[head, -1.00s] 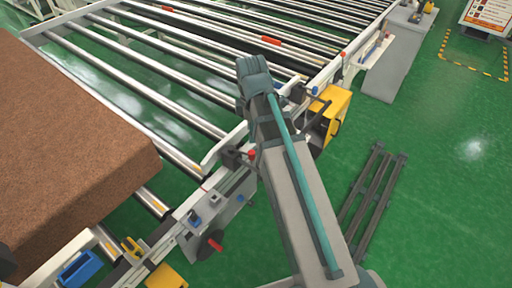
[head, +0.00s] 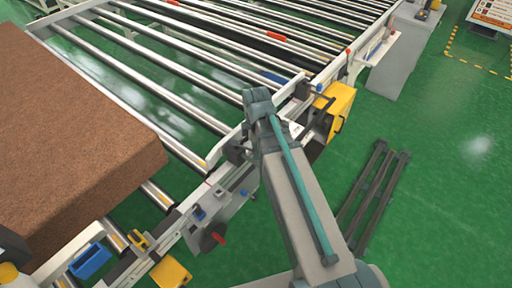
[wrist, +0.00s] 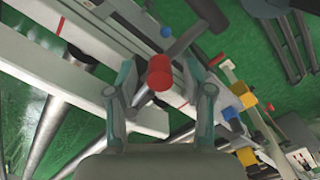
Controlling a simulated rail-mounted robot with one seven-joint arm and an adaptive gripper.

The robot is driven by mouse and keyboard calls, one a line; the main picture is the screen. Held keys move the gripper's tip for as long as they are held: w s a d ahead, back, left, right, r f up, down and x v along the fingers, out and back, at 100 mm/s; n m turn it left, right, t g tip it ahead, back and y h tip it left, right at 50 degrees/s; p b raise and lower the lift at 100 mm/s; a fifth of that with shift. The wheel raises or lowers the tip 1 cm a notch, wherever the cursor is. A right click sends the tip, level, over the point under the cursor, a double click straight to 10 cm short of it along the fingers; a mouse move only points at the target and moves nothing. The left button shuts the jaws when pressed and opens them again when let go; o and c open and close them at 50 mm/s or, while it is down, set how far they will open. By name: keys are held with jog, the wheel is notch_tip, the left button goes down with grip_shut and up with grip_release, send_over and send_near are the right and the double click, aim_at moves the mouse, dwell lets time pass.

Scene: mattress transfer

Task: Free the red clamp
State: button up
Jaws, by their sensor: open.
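In the wrist view, the red clamp shows as a red cylindrical knob (wrist: 159,73) on a grey lever that runs up to the right. My gripper (wrist: 158,80) is open, with one finger on each side of the knob. The knob appears between the fingertips, with gaps showing; its depth relative to them is hard to judge. In the head view, my gripper (head: 238,151) is low beside the conveyor's side rail, and my arm hides most of it and the knob.
A brown mattress (head: 70,135) lies on the roller conveyor (head: 208,177) at left. A yellow box (head: 338,106) sits on the rail to the right of my arm. A crank with a red handle (head: 218,238) is below. A dark rack (head: 375,195) lies on the clear green floor.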

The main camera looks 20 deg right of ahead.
jog(key=shift+f, duration=0.1)
jog(key=shift+c, duration=0.2)
grip_shut()
